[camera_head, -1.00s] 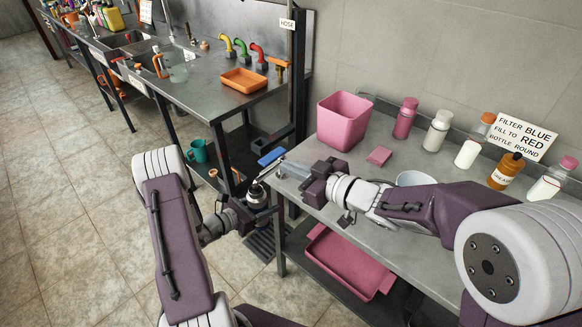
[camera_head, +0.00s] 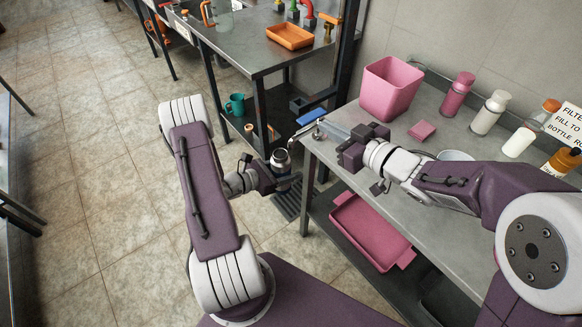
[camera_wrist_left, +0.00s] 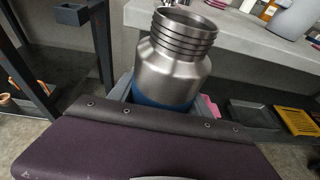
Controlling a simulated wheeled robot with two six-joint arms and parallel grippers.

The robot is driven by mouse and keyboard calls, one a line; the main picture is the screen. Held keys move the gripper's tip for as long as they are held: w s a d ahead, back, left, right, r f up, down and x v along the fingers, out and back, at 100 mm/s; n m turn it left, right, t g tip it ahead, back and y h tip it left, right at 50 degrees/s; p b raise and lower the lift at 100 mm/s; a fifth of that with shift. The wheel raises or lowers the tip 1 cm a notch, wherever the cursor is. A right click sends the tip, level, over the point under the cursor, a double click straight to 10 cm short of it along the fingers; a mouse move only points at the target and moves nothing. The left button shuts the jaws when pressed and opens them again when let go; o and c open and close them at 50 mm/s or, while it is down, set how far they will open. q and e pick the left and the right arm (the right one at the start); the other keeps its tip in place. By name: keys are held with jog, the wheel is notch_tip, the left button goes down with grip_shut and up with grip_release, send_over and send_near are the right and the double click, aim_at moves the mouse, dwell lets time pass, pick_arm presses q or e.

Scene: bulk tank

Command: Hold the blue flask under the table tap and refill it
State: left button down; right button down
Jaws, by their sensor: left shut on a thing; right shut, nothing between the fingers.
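The blue flask (camera_wrist_left: 165,78) shows a bare steel threaded neck with no cap and a blue body below, partly hidden by my gripper. It also shows small in the head view (camera_head: 281,158). My left gripper (camera_head: 279,174) is shut on it and holds it about upright, off the table's left end. The table tap (camera_head: 312,124), with a blue lever (camera_head: 310,117), is at the table's left corner, above and right of the flask in the picture. The flask mouth is apart from the tap. My right gripper (camera_head: 342,140) is shut and empty, just right of the tap.
A pink bin (camera_head: 391,88), a pink sponge (camera_head: 422,131) and several bottles (camera_head: 487,113) stand on the steel table (camera_head: 440,100). A pink tray (camera_head: 370,232) lies on its lower shelf. A sink bench (camera_head: 240,48) with a teal mug (camera_head: 235,104) below is behind left.

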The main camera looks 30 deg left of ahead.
pick_arm(q)
jog(key=s+a, duration=0.2)
jog(key=s, duration=0.3)
jog(key=shift+s+a, duration=0.2)
jog(key=shift+s, duration=0.2)
dwell(0.6)
